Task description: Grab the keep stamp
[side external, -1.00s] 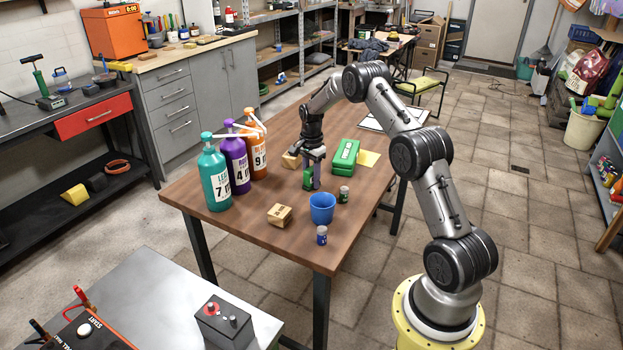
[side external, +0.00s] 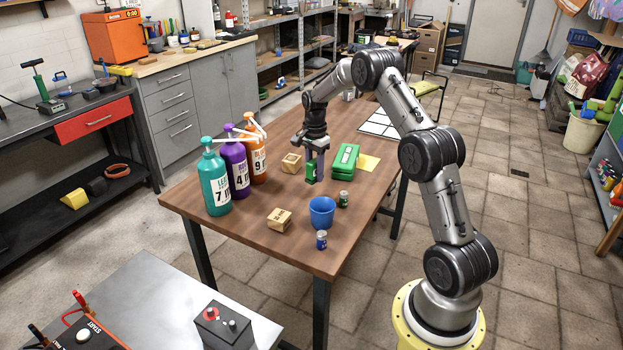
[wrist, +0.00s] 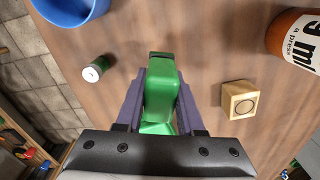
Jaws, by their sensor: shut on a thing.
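My gripper (side external: 314,163) points down over the wooden table and is shut on a green stamp-like piece (side external: 311,172). In the wrist view the green piece (wrist: 161,90) sits upright between the two dark purple fingers (wrist: 162,105), which touch its sides. No word on it can be read, so I cannot tell whether it is marked keep. Its lower end is hard to see, and I cannot tell whether it touches the table. A green case (side external: 345,161) lies just to its right.
Two wooden blocks (side external: 291,163) (side external: 279,220) stand left and in front. A blue cup (side external: 322,212) and small jars (side external: 343,199) (side external: 321,239) are nearer. Pump bottles (side external: 215,182) line the left edge. A white gridded sheet (side external: 382,123) lies at the back.

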